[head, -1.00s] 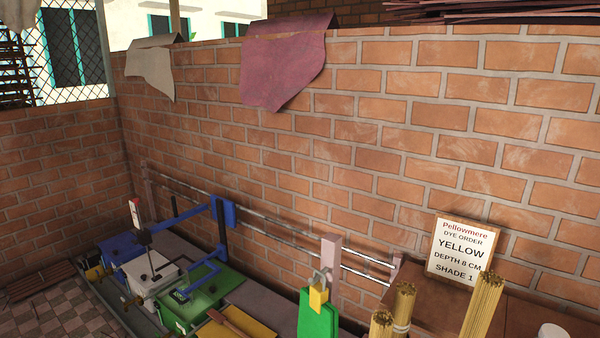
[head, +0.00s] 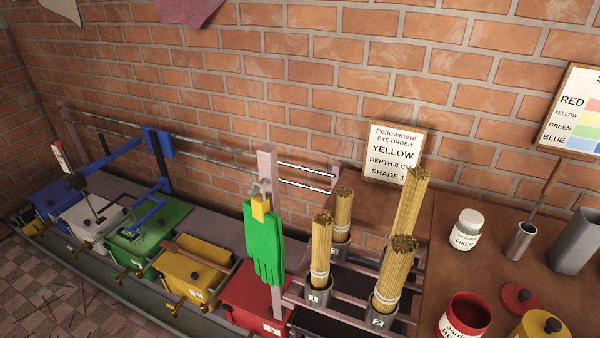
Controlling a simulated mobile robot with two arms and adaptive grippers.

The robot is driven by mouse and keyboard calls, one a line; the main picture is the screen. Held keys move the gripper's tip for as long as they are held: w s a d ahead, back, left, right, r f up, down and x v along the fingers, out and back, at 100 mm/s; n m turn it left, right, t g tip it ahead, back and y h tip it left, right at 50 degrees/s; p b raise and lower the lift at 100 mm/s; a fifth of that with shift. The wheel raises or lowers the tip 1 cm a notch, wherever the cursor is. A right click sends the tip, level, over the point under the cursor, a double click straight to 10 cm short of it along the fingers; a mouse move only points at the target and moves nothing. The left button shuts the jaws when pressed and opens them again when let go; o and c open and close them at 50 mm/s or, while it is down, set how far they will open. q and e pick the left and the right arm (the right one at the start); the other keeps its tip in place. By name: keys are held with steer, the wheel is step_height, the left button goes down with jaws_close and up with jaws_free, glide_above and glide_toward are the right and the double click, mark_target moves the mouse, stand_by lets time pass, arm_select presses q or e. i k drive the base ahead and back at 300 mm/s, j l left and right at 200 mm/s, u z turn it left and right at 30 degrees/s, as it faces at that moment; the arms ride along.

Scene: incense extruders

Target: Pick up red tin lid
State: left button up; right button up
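A red tin lid (head: 510,302), a round disc with a small dark knob, lies on the brown tabletop at the lower right of the head view. It is beside an open red tin (head: 467,308) with a partly readable white label, cut off by the lower edge. The red tin's inside looks dark red. A yellow tin (head: 530,328) with a dark knob on top stands just in front of the lid and close to it. Neither of my grippers is in view.
A white fixer jar (head: 466,232), a metal cup (head: 521,243) with a rod and a grey container (head: 574,241) stand behind the lid. Bundled incense sticks (head: 402,272) stand in a rack to the left. Green gloves (head: 263,243) hang on a post. Coloured vats line the wall.

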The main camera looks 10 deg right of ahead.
mark_target(519, 299)
steer(key=z, duration=1.7)
